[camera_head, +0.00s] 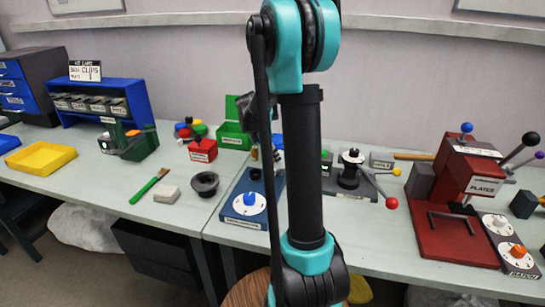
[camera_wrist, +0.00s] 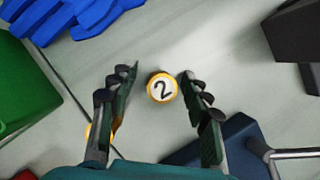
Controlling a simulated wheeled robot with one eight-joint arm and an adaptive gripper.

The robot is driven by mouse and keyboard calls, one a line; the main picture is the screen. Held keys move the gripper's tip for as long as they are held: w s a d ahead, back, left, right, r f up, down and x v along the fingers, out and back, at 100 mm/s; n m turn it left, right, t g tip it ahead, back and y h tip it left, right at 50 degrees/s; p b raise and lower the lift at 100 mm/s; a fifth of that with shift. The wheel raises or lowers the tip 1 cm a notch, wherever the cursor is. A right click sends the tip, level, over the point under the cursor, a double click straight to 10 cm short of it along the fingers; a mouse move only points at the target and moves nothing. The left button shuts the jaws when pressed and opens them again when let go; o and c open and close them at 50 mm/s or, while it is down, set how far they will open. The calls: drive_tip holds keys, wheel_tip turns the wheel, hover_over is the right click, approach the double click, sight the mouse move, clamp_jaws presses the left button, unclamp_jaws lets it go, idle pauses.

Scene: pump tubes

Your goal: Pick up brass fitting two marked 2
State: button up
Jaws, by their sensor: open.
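Brass fitting two (camera_wrist: 162,88) shows in the wrist view as a small round piece with a yellow-gold rim and a white top marked with a black 2. It stands on the pale table. My gripper (camera_wrist: 160,72) is open, with one finger on each side of the fitting and a visible gap to both. I cannot tell how high the fingers are above the table. In the head view my arm hides my gripper, and I cannot make out the marked fitting there.
In the wrist view, a blue object (camera_wrist: 95,15) and a green box (camera_wrist: 22,85) lie left, a dark block (camera_wrist: 295,35) upper right, and a dark blue base (camera_wrist: 240,150) lower right. An orange piece shows partly behind the left finger. Table beyond the fitting is clear.

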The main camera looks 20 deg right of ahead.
clamp_jaws()
idle(0.3)
